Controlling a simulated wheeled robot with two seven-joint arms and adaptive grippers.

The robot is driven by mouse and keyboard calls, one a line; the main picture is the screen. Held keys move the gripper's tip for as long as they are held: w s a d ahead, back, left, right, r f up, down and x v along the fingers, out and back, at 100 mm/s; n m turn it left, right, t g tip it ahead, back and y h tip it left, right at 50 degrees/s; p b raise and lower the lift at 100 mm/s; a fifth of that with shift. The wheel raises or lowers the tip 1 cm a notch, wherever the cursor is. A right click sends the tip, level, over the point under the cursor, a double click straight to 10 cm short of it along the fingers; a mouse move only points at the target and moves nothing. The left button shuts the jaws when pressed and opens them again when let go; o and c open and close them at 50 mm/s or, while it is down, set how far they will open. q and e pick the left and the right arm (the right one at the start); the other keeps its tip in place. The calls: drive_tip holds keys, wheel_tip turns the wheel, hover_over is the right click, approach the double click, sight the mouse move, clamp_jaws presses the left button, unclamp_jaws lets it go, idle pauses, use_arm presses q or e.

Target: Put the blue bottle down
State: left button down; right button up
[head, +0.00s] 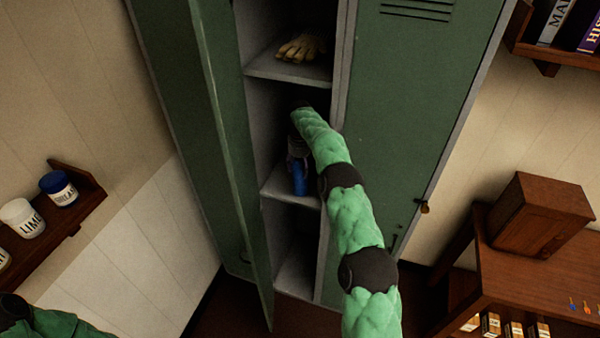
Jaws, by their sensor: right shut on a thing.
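The blue bottle (300,179) is inside the open green locker, just above or on its middle shelf (284,184). I cannot tell whether its base touches the shelf. My right gripper (298,160) reaches into the locker from the front and is shut on the bottle's upper part. The fingers are dark and mostly hidden in the shade. My left arm shows only as a piece at the bottom left corner, and its gripper is out of view.
The locker's left door (225,150) stands open; the right door (420,110) is shut. Gloves (302,46) lie on the upper shelf (290,68). A wall shelf with jars (58,188) is at left. A wooden box (540,215) stands on a desk at right.

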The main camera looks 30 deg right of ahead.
drive_tip(key=shift+w+f, duration=0.1)
drive_tip(key=shift+f, duration=1.45)
drive_tip(key=o, duration=1.6)
drive_tip(key=shift+f, duration=0.2)
drive_tip(key=shift+c, duration=0.2)
drive_tip(key=shift+r, duration=3.95)
